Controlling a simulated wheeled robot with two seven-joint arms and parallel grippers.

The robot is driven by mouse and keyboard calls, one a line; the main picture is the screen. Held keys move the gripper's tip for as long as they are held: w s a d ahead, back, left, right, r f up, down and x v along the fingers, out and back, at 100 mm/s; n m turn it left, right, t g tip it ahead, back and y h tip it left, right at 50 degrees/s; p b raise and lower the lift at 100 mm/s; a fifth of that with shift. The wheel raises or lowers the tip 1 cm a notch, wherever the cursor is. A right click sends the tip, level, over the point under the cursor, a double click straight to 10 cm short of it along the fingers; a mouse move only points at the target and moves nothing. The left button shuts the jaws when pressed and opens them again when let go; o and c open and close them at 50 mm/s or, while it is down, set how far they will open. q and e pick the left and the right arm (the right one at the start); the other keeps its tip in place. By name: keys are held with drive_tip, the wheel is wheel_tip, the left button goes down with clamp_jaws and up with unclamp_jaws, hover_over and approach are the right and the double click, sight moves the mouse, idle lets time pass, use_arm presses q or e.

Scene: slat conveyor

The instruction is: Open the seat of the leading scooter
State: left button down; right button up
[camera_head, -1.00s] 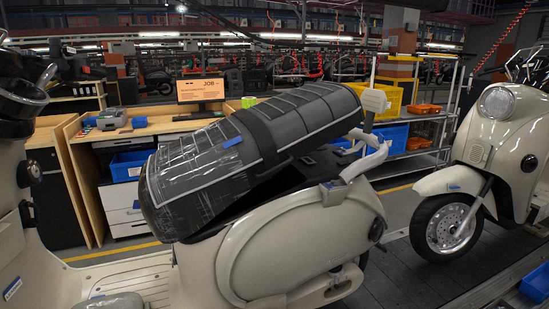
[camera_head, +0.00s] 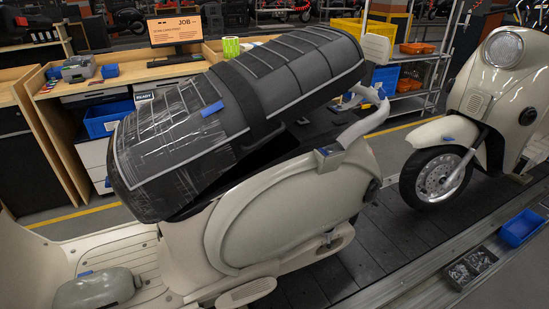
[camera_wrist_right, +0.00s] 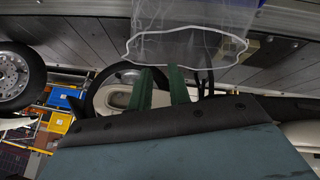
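The near cream scooter (camera_head: 290,230) faces left in the head view and stands ahead of a second scooter. Its long black seat (camera_head: 262,82) has clear plastic wrap over the front half. The seat is tilted up: its right, rear end stands above the body, with a dark gap beneath. A pale grab rail (camera_head: 362,127) is at the rear. No gripper shows in the head view. In the right wrist view my right gripper (camera_wrist_right: 159,70) has two green fingers with a gap between them and nothing held. A clear, white-edged sheet or container (camera_wrist_right: 190,32) shows beyond the fingertips.
The second cream scooter (camera_head: 505,85) stands behind at the right on the dark slat conveyor (camera_head: 400,220). A workbench (camera_head: 110,75) with a monitor is beyond. A blue bin (camera_head: 521,228) and a tray of small parts (camera_head: 470,268) lie at the lower right.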

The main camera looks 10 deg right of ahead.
drive_tip(key=w+a+r+n+g+y+p, duration=0.1)
drive_tip(key=w+r+n+y, duration=0.5)
drive_tip(key=r+n, duration=0.85)
drive_tip(key=w+r+n+y+p, duration=0.1)
drive_tip(key=w+r+n+y, duration=0.65)
drive_tip(key=r, duration=1.25)
drive_tip(key=w+a+r+n+g+y+p, duration=0.1)
drive_tip(key=w+r+n+y, duration=0.3)
drive_tip(key=r+n, duration=1.1)
drive_tip(key=w+a+r+m+p, duration=0.2)
drive_tip(key=w+a+p, duration=0.1)
drive_tip(key=a, duration=0.9)
drive_tip(key=shift+w+a+p, duration=0.15)
drive_tip(key=shift+p, duration=0.55)
drive_tip(key=shift+r, duration=0.1)
clamp_jaws()
